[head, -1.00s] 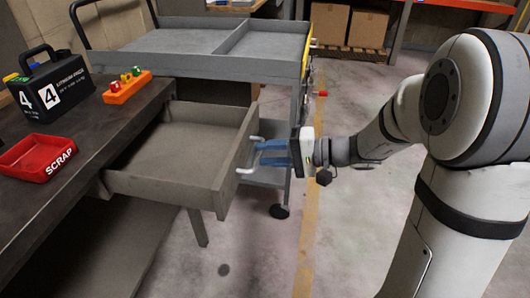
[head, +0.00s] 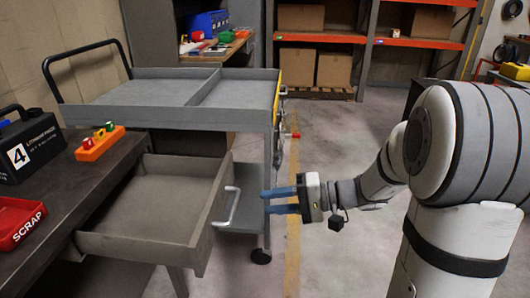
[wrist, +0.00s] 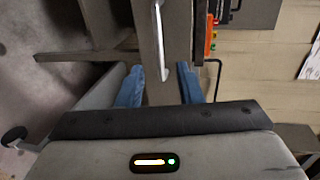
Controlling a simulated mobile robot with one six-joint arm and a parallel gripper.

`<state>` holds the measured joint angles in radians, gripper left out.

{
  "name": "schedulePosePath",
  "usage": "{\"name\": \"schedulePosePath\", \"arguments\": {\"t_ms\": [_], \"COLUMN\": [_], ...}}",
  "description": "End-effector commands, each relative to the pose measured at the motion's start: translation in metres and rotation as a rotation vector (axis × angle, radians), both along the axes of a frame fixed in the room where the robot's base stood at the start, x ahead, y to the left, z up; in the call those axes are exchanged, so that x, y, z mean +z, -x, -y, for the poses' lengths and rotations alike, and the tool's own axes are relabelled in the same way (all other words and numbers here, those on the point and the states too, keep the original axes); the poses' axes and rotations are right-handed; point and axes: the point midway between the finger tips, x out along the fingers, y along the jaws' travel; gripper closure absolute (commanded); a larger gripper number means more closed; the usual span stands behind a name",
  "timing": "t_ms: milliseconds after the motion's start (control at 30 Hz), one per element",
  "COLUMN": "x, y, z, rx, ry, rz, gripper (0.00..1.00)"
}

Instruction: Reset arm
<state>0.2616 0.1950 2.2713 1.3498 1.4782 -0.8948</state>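My gripper (head: 280,201) is open and empty, with its two blue fingers apart, to the right of the drawer handle (head: 228,207). In the head view a gap shows between the fingertips and the handle. In the wrist view the blue fingers (wrist: 161,86) are spread, and the pale handle (wrist: 160,38) shows beyond them. The drawer (head: 150,241) under the dark workbench is pulled out, and its visible inside is empty.
A grey cart (head: 272,115) stands just behind the drawer and gripper. On the workbench (head: 75,187) are a black number 4 case (head: 32,146), an orange block (head: 100,146) and a red SCRAP tray (head: 18,226). Floor is clear right of the yellow line (head: 292,255).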

Motion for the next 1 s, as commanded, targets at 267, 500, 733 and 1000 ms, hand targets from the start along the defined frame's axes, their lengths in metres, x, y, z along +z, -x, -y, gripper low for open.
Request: {"name": "schedulePosePath", "arguments": {"t_ms": [267, 500, 733, 1000], "x": [0.053, 0.106, 0.167, 0.226], "y": [0.052, 0.114, 0.144, 0.149], "z": [-0.010, 0.011, 0.055, 0.095], "rx": [0.116, 0.181, 0.123, 0.004], "ry": [0.245, 0.663, 1.048, 1.321], "rz": [-0.086, -0.142, -0.076, 0.059], "gripper": [0.67, 0.67, 0.67, 0.67]}}
